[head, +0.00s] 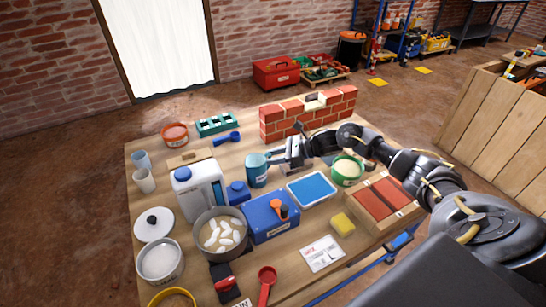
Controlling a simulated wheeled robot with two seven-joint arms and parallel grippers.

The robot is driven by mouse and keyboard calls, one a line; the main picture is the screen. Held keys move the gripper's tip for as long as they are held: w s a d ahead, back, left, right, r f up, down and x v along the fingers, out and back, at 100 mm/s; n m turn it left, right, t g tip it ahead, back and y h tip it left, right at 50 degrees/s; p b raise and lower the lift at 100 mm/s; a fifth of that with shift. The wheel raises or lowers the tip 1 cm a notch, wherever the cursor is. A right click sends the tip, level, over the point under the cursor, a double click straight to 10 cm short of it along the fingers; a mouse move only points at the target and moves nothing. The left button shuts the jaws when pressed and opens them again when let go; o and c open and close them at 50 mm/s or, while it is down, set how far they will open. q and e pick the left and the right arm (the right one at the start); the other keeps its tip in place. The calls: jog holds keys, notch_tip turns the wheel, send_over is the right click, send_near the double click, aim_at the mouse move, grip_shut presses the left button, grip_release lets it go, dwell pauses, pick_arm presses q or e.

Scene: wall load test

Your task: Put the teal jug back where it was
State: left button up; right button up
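The teal jug (257,171) stands upright near the middle of the wooden table, behind the blue box and left of the blue-lidded tray. My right gripper (275,157) comes in from the right, with its fingertips at the jug's upper right side. The fingers overlap the place where a handle would be, so I cannot tell whether they are closed on it. I cannot tell whether the jug's base touches the table. My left gripper is not in view.
A small brick wall (308,114) stands behind my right gripper. A white canister (200,190), a blue box (270,222), a blue tray (311,188) and a green bowl (347,172) crowd around the jug. Some bare table lies behind the jug, beside the blue scoop (228,138).

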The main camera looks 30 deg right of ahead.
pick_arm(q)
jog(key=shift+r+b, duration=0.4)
pick_arm(e)
jog(key=v, duration=1.2)
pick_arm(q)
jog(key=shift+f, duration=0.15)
pick_arm(e)
jog(key=shift+r, duration=0.15)
